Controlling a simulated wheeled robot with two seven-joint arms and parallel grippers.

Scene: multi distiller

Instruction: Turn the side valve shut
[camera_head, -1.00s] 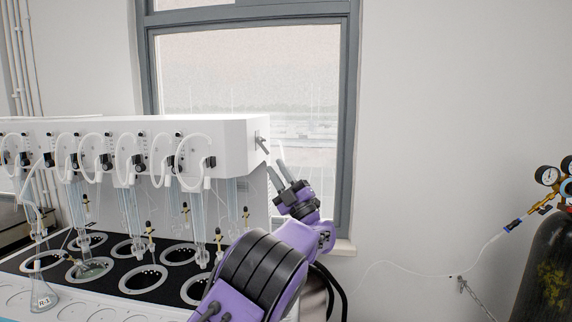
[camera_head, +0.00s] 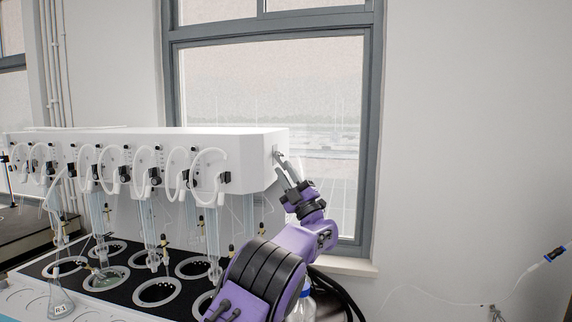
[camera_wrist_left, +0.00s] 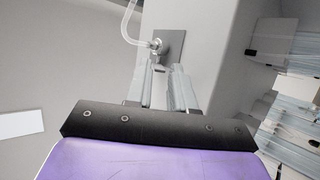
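The side valve (camera_head: 277,155) is a small metal fitting on the right end face of the long white distiller housing (camera_head: 200,155). In the left wrist view the valve (camera_wrist_left: 156,44) sits on a grey square plate, with a clear tube coming into it from above. My left gripper (camera_head: 288,172) is just below and right of the valve in the head view, fingers pointing up at it. In the left wrist view its two fingers (camera_wrist_left: 160,82) are apart, with the valve just beyond the gap between the tips. Contact cannot be made out. My right gripper is out of view.
Glass tubes and looped hoses hang along the housing front above a black deck (camera_head: 125,285) with several round openings. A flask (camera_head: 60,300) stands at the front left. A window (camera_head: 270,110) is behind. A thin hose (camera_head: 440,300) runs along the wall at right.

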